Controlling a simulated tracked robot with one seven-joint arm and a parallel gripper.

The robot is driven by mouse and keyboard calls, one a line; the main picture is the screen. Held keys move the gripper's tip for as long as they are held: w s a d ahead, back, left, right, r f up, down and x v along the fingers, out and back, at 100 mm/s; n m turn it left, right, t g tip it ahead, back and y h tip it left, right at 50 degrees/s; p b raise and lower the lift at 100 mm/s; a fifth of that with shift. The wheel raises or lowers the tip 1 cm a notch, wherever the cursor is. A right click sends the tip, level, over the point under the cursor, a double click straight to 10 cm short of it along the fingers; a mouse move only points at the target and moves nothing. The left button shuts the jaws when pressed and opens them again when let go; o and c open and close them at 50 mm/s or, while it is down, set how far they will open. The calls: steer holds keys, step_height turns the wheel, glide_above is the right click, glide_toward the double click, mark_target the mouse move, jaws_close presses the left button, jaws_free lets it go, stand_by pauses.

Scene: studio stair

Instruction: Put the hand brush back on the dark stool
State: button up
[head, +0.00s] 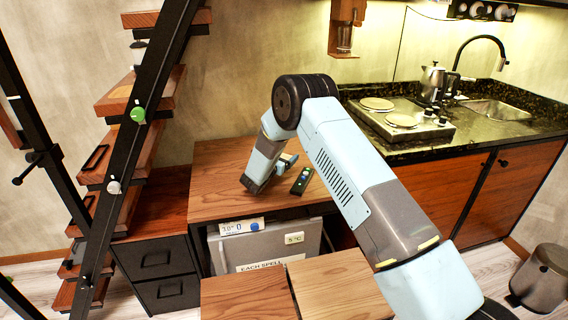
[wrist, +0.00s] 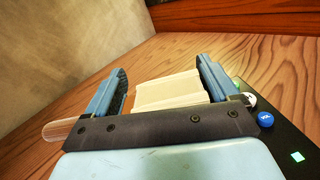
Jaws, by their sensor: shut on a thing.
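In the wrist view my gripper (wrist: 163,80) has its two blue fingers on either side of a pale, cream-coloured block, which I take to be part of the hand brush (wrist: 170,90). The gripper is shut on the brush, low over a wooden top. In the head view my gripper (head: 258,180) is at the wooden cabinet top (head: 225,205); the brush cannot be made out there. I cannot identify the dark stool with certainty; a dark cylinder (head: 541,278) stands at the lower right.
A black device (head: 301,181) with small lights lies beside the gripper; it also shows in the wrist view (wrist: 285,140). Open stairs (head: 135,100) rise at the left. Two wooden tops (head: 245,300) stand in front. A counter (head: 490,125) with hob and sink is at the right.

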steer(key=shift+w+a+f, duration=0.1)
steer(key=shift+w+f, duration=0.1)
steer(key=shift+f, duration=0.1)
steer(key=shift+w+f, duration=0.15)
steer(key=shift+f, duration=1.45)
steer(key=o, duration=1)
steer(key=shift+c, duration=0.2)
steer(key=v, duration=1.2)
steer(key=shift+r, duration=0.1)
